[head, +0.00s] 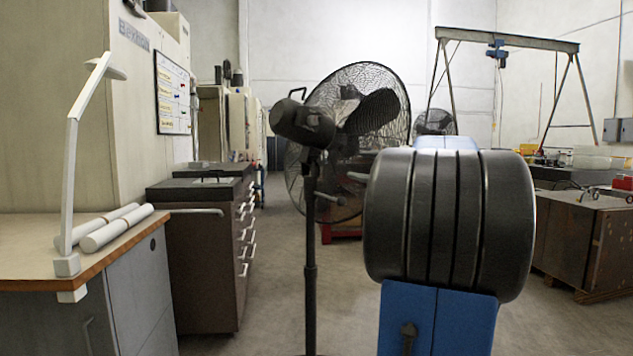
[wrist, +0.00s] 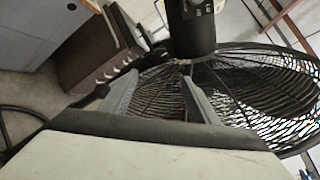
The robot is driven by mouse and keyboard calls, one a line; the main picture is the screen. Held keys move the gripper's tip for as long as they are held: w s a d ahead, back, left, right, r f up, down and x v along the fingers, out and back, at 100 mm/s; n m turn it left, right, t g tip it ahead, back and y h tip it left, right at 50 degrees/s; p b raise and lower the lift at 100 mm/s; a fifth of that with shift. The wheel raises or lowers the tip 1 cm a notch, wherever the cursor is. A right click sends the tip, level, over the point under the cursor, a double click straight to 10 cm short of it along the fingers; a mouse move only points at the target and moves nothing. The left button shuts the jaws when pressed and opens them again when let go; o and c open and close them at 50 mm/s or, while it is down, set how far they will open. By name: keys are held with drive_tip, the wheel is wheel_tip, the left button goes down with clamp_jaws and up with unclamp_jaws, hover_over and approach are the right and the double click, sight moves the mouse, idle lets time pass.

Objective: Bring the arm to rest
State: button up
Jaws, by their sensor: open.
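My gripper (wrist: 159,77) shows in the wrist view, with its two grey fingers spread apart and nothing between them. Behind the fingers is the wire cage of a black pedestal fan (wrist: 270,85). I cannot tell how far the fingertips are from the cage. In the head view my blue and black arm (head: 450,220) stands upright at right of centre, and the gripper itself is hidden there. The same fan (head: 375,105) stands just left of and behind the arm.
A workbench (head: 35,268) with white rolls (head: 115,228) and a white lamp (head: 85,130) is at the left. A dark drawer cabinet (head: 195,265) stands beyond it. A gantry (head: 505,42) and crates (head: 575,240) are at the right. Bare floor (head: 265,290) lies between cabinet and fan.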

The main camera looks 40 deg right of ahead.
drive_tip(key=s+a+f+n+g+y, duration=0.1)
drive_tip(key=a+f+n+g, duration=0.4)
drive_tip(key=a, duration=0.6)
drive_tip(key=s+a+f+n+y, duration=0.1)
drive_tip(key=a+f+n+y, duration=0.1)
drive_tip(key=a+f, duration=0.65)
drive_tip(key=s+a+f+n+g+y, duration=0.1)
drive_tip(key=a+f+n+g, duration=0.3)
drive_tip(key=a, duration=0.9)
drive_tip(key=s+a+f+n+g, duration=0.3)
drive_tip(key=s+a+f+n, duration=0.4)
drive_tip(key=s+a+f, duration=0.3)
drive_tip(key=s+f+n+g+h, duration=0.1)
drive_tip(key=s+f+n+h, duration=0.3)
drive_tip(key=s+f+n, duration=0.4)
drive_tip(key=s+f, duration=0.4)
drive_tip(key=s, duration=0.1)
drive_tip(key=shift+f, duration=0.15)
